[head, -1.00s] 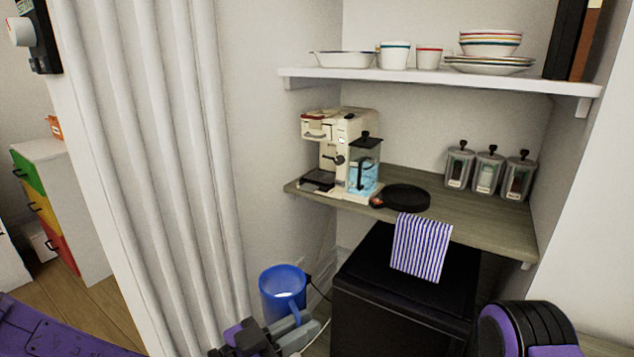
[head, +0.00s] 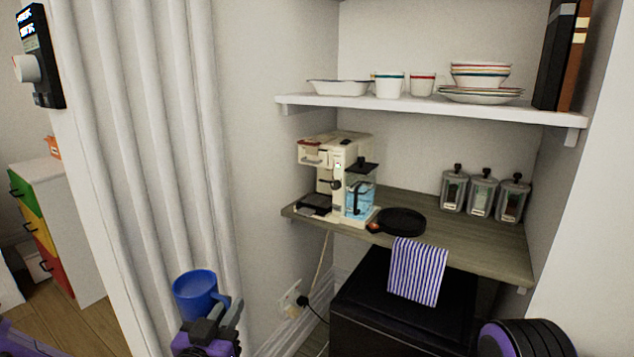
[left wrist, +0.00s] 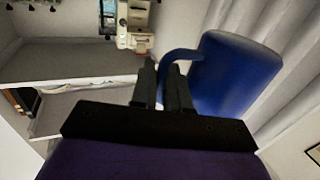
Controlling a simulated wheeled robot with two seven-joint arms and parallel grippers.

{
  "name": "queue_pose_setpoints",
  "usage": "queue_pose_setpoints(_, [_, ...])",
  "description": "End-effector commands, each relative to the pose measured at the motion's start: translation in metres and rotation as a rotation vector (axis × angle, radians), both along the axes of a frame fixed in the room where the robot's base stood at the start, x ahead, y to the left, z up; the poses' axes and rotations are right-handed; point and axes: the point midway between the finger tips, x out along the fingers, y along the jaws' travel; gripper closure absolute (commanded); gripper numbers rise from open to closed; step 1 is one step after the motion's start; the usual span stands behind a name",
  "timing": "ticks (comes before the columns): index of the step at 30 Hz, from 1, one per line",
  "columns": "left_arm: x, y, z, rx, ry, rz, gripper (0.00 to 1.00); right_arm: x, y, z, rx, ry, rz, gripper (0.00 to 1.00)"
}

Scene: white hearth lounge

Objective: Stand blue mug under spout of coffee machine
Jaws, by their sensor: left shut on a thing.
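The blue mug (head: 195,294) is at the lower left of the head view, upright or nearly so, in front of the pleated white wall. My left gripper (head: 222,318) is shut on the mug's handle. The left wrist view shows the mug (left wrist: 238,72) beside the fingers (left wrist: 165,85), with its handle between them. The cream coffee machine (head: 330,165) stands on the wooden shelf, well to the right of and beyond the mug. It also shows in the left wrist view (left wrist: 135,25). Its drip tray (head: 314,205) looks empty. My right gripper is not in view.
A black pan (head: 402,222) lies on the wooden shelf (head: 470,235) just right of the machine. Several canisters (head: 482,192) stand farther right. A white shelf (head: 430,106) with dishes hangs above. A striped towel (head: 417,270) drapes over the shelf front above a black cabinet (head: 375,325).

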Motion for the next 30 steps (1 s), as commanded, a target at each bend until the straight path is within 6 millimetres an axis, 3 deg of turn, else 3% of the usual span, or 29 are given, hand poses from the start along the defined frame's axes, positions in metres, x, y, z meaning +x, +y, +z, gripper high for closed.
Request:
queue_pose_setpoints(1, [0.002, 0.012, 0.001, 0.002, 0.005, 0.061, 1.0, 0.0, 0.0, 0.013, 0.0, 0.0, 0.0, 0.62])
queue_pose_setpoints(3, [0.003, 0.028, -0.007, 0.005, 0.005, 0.136, 1.0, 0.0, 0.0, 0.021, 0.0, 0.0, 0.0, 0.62])
queue_pose_setpoints(6, [0.002, 0.038, -0.019, 0.007, 0.003, 0.183, 1.0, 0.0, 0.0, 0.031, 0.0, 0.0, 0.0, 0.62])
queue_pose_setpoints(19, [-0.003, 0.036, -0.033, 0.001, -0.003, 0.174, 1.0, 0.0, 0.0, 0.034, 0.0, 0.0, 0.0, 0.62])
queue_pose_setpoints(25, [-0.03, 0.035, -0.069, 0.008, 0.0, 0.171, 1.0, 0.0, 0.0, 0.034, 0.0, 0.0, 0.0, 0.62])
queue_pose_setpoints(30, [-0.041, 0.037, -0.081, -0.002, -0.006, 0.175, 1.0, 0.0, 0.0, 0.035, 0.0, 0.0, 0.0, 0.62])
